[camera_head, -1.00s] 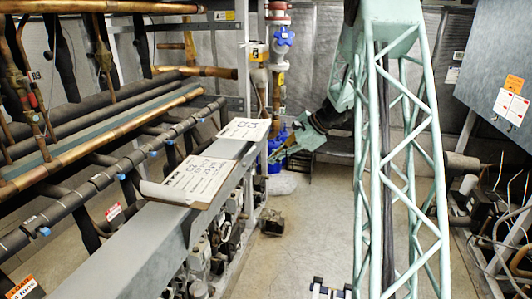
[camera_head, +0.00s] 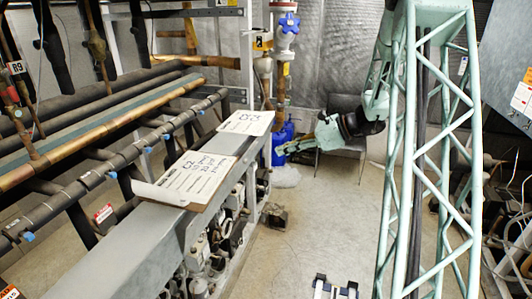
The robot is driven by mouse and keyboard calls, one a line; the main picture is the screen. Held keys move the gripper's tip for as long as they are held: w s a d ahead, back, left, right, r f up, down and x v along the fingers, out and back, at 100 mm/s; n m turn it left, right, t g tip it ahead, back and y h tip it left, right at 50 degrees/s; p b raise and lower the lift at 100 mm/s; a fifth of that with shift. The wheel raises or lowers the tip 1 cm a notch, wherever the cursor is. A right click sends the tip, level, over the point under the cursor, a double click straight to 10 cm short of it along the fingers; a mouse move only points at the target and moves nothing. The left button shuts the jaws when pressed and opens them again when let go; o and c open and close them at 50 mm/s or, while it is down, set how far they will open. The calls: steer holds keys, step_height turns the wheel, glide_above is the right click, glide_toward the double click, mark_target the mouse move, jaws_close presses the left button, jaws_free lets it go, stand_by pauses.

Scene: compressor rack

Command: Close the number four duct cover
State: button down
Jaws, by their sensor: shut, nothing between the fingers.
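A long grey duct (camera_head: 130,240) runs from the lower left toward the back middle, with a flat top. A white handwritten sheet (camera_head: 196,178) on a brown backing lies on it, overhanging slightly. A second white sheet (camera_head: 246,122) lies farther back, near the duct's far end. I cannot tell which part is the number four cover, or whether it is open.
Black and copper pipes (camera_head: 110,160) with blue caps run along the left. A blue-handled valve (camera_head: 289,22) stands on a vertical pipe at the back. Blue containers (camera_head: 283,140) stand behind my gripper. A dark block (camera_head: 274,216) lies on the floor. The middle floor (camera_head: 320,235) is mostly clear.

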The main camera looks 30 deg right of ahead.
mark_target(245, 156)
steer(key=shift+w+a+r+p+x, duration=0.2)
steer(key=shift+r+x, duration=0.2)
steer(key=shift+x, duration=1.7)
steer(key=shift+w+a+r+p+x, duration=0.15)
steer(key=shift+r+p+x, duration=0.2)
steer(key=shift+x, duration=1.75)
steer(key=shift+w+a+r+p+x, duration=0.15)
steer(key=shift+r+x, duration=0.3)
steer(key=shift+x, duration=1.65)
steer(key=shift+d+r, duration=0.1)
